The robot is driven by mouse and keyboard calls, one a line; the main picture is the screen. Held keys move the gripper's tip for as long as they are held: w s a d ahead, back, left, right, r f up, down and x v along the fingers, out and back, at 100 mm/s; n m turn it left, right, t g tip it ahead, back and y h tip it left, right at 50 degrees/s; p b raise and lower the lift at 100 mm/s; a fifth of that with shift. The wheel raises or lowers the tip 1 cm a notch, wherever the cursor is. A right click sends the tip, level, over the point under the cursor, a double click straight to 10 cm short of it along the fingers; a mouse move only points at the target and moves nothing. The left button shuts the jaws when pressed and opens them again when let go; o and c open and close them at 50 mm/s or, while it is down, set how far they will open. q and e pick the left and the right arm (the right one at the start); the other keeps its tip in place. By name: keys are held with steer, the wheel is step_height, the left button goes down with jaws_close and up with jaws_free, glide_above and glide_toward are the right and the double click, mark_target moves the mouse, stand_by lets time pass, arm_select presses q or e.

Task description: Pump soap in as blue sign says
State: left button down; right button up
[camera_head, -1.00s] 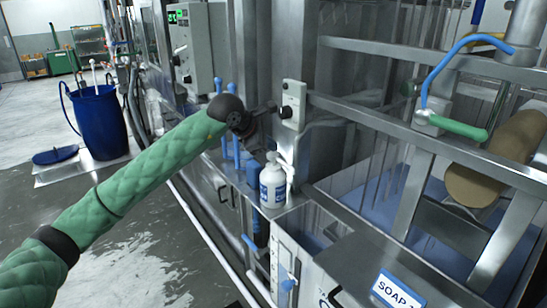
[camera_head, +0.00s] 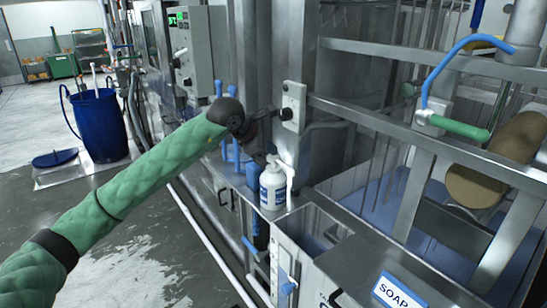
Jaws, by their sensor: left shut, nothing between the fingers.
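A white soap pump bottle (camera_head: 272,190) with a blue label stands upright on the machine's metal ledge. Its white pump head and spout face right. My left gripper (camera_head: 263,152) is dark, shut and empty, and points down just above and behind the pump head. I cannot tell whether it touches the head. My right gripper is not in view.
An open metal trough (camera_head: 318,232) lies just right of the bottle. Metal rails (camera_head: 400,135) and a green-gripped blue handle (camera_head: 458,128) stand at the right. A grey control box (camera_head: 190,48) is behind the arm. A blue barrel (camera_head: 98,122) stands on the left floor.

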arm_select(q)
steer(key=shift+f+b, duration=0.7)
steer(key=shift+f, duration=0.1)
stand_by(0.7)
steer(key=shift+r, duration=1.4)
steer(key=shift+r, duration=2.5)
